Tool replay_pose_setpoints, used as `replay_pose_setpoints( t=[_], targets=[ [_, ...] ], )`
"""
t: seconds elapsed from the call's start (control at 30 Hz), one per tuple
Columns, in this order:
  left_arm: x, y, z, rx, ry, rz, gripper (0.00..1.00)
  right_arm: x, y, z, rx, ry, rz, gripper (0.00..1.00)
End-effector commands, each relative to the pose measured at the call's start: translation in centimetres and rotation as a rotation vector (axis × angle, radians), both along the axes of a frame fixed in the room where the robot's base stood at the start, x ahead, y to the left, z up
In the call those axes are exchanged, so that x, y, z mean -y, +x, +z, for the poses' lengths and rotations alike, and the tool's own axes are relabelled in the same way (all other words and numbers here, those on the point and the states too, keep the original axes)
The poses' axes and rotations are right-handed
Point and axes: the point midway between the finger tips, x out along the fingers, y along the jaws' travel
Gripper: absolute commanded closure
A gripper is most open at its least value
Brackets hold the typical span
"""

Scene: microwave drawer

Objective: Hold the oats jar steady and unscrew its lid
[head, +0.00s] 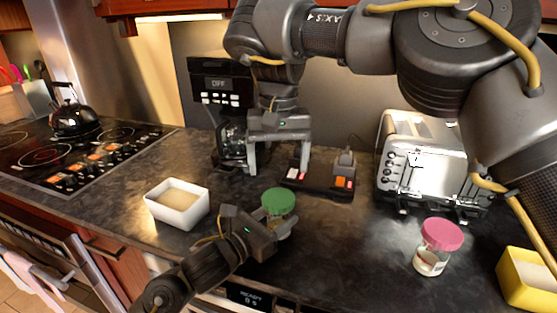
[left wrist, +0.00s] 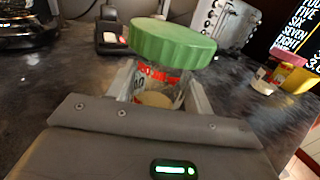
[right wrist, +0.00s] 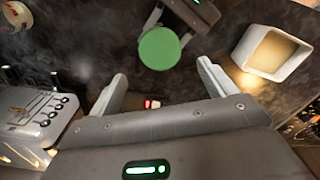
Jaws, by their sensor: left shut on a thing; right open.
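The jar with the green lid (head: 279,201) stands on the dark counter, and its clear body with red lettering (left wrist: 158,84) shows in the left wrist view. Something pale lies in its bottom. The lid (left wrist: 172,42) sits on the jar. My left gripper (head: 280,228) is shut on the jar's body below the lid, a finger on each side. My right gripper (head: 278,172) is open and empty, behind the jar, with its fingers pointing down. In the right wrist view the lid (right wrist: 160,48) shows beyond the gap between the open fingers, apart from them.
A white square container (head: 177,204) stands left of the jar. A coffee machine (head: 228,140), a dark tray (head: 320,178) and a toaster (head: 422,165) stand behind. A pink-lidded jar (head: 437,248) and a yellow box (head: 527,279) are at right. Counter between the two jars is clear.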

Motion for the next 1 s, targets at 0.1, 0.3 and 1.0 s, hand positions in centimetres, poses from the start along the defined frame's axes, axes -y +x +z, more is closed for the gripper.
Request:
replay_pose_setpoints(
  t=[0.1, 0.3, 1.0],
  targets=[
    [0.0, 0.0, -0.1, -0.002, 0.002, 0.000, 1.00, 0.0, 0.0, 0.0, 0.000, 0.000, -0.015, 0.17],
    [0.0, 0.0, -0.2, -0.002, 0.002, 0.000, 1.00, 0.1, 0.0, -1.5, -0.006, 0.000, -0.013, 0.17],
    [0.0, 0.0, -0.1, -0.002, 0.002, 0.000, 1.00, 0.0, 0.0, -8.0, 0.000, 0.000, -0.012, 0.17]
  ],
)
